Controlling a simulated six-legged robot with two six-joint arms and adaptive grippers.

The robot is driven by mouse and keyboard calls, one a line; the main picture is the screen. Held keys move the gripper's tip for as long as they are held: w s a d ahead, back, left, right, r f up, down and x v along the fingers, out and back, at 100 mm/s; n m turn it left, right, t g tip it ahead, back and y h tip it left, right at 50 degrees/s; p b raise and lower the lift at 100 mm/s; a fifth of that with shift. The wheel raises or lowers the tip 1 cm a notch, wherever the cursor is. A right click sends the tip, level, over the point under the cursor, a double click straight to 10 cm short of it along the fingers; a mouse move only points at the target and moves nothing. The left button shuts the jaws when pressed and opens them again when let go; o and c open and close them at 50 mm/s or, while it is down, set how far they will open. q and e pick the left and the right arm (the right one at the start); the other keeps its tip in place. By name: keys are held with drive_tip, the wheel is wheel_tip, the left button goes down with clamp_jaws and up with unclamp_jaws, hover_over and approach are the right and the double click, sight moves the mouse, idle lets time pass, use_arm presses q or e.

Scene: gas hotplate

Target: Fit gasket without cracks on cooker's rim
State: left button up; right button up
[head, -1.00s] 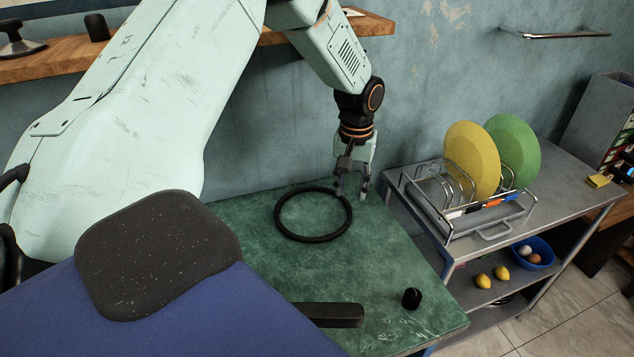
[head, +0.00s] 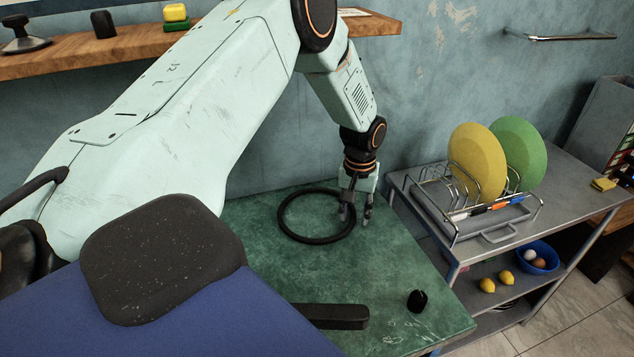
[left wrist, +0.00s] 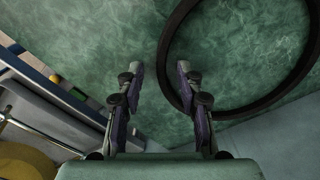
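A black ring gasket (head: 310,240) lies flat on the green tabletop (head: 385,275); no cracks can be made out at this size. My left gripper (head: 355,221) points down at the ring's right side, fingers apart and empty. In the left wrist view the gripper (left wrist: 160,72) is open, and its right finger overlaps the edge of the gasket (left wrist: 283,95). The left finger is outside the ring. I cannot tell whether the fingers touch it. The cooker is not recognisable in these views. My right gripper is not in view.
A small black object (head: 417,301) stands near the table's front right. A metal cart (head: 568,185) to the right holds a dish rack (head: 493,237) with yellow and green plates. A wooden shelf (head: 215,42) runs along the wall behind. The tabletop around the ring is mostly clear.

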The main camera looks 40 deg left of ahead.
use_arm(q)
drive_tip(key=shift+c, duration=1)
drive_tip(key=shift+w+a+f, duration=0.1)
drive_tip(key=shift+a+f, duration=0.1)
drive_tip(key=shift+a, duration=0.05)
drive_tip(key=c, duration=0.3)
clamp_jaws()
drive_tip(key=shift+d+r, duration=0.2)
drive_tip(key=shift+a, duration=0.15)
